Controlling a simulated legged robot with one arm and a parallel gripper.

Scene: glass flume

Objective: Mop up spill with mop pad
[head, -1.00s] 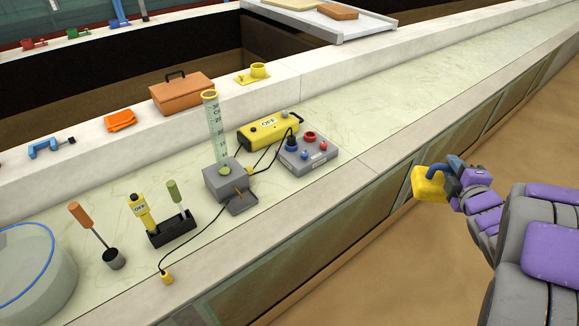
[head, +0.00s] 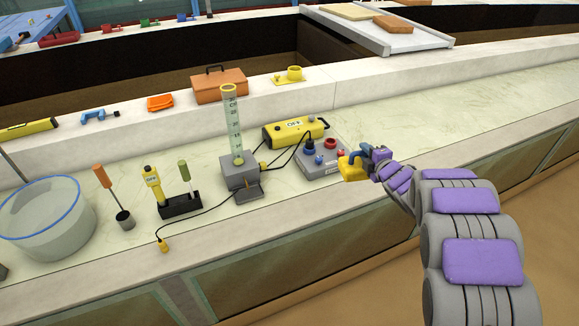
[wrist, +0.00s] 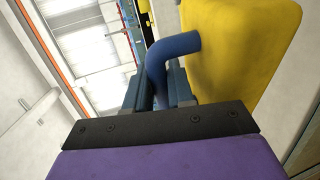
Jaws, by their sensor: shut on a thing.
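My gripper (head: 371,163) is shut on the blue handle of the yellow mop pad (head: 352,168). In the head view it holds the pad near the flume's front edge, just right of the grey box with red and blue knobs. In the wrist view the jaws (wrist: 165,85) close around the bent blue handle (wrist: 172,48), and the yellow pad (wrist: 240,50) fills the upper right. I cannot make out the spill for certain on the pale, veined bench surface (head: 440,135).
An orange toolbox (head: 220,87) sits on the back ledge. The bench to the right is clear.

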